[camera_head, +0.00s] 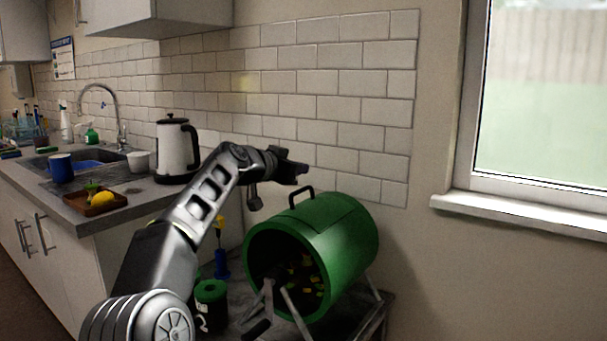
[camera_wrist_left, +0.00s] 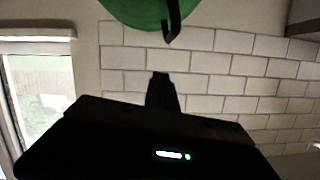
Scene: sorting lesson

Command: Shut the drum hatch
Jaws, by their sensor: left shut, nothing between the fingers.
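The green drum (camera_head: 345,235) lies on its side on a stand, its near round end open, with yellow and green bits inside. Its hatch (camera_head: 312,215) is a curved panel on top with a black handle (camera_head: 301,194). The panel looks flush with the drum wall, seams showing. My left gripper (camera_head: 298,172) is shut and empty, just above the handle and apart from it in the picture. In the left wrist view the shut fingers (camera_wrist_left: 162,90) point toward the drum (camera_wrist_left: 140,10), and the handle (camera_wrist_left: 173,25) hangs at the top edge. My right gripper is not in view.
A low table (camera_head: 385,300) holds the drum, with a green-lidded black pot (camera_head: 211,293) beside it. The counter at left carries a kettle (camera_head: 172,150), a blue mug (camera_head: 61,168) and a wooden tray (camera_head: 108,206). A tiled wall stands behind; a window sill (camera_head: 520,215) is at right.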

